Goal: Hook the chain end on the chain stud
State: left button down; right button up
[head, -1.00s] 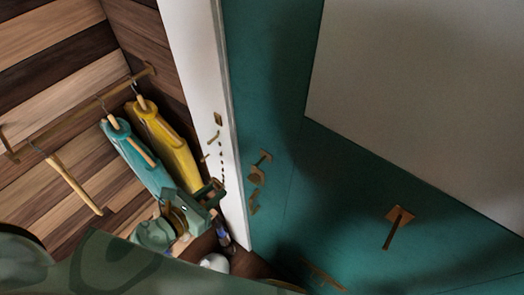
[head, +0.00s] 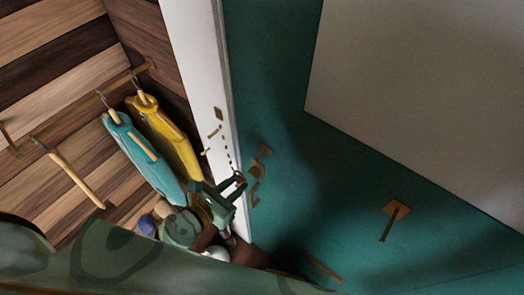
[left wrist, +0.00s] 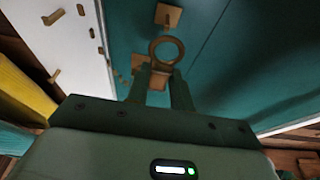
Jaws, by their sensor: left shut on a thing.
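My left gripper (head: 238,180) is shut on the brass ring at the chain end, which stands upright between its fingertips in the left wrist view (left wrist: 166,50). The dark chain (head: 227,146) runs from a small brass plate on the white door frame down to the gripper. The likely chain stud, a brass plate with a peg (head: 264,151), is on the teal door just up and right of the gripper. In the left wrist view that stud (left wrist: 172,13) shows just beyond the ring. The ring appears apart from it. My right gripper is not in view.
The teal door (head: 290,200) bears more brass fittings close by, and a brass handle (head: 395,215) further right. The white frame (head: 195,60) carries small brass pegs. Yellow (head: 168,140) and teal (head: 140,150) garments hang on a rail at left.

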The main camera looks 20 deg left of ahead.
pick_arm(q)
jog(key=shift+w+d, duration=0.3)
jog(key=shift+w, duration=0.25)
jog(key=shift+r+x, duration=0.2)
jog(key=shift+x, duration=0.9)
jog(key=shift+r+x, duration=0.2)
jog(key=shift+x, duration=0.9)
jog(key=shift+w, duration=0.2)
jog(key=shift+w+d, duration=0.35)
jog(key=shift+w, duration=0.55)
jog(key=shift+w+f, duration=0.1)
jog(key=shift+f, duration=0.05)
jog(key=shift+w+d+f, duration=0.2)
jog(key=shift+w+f, duration=0.05)
jog(key=shift+w, duration=0.1)
jog(key=shift+w+f, duration=0.15)
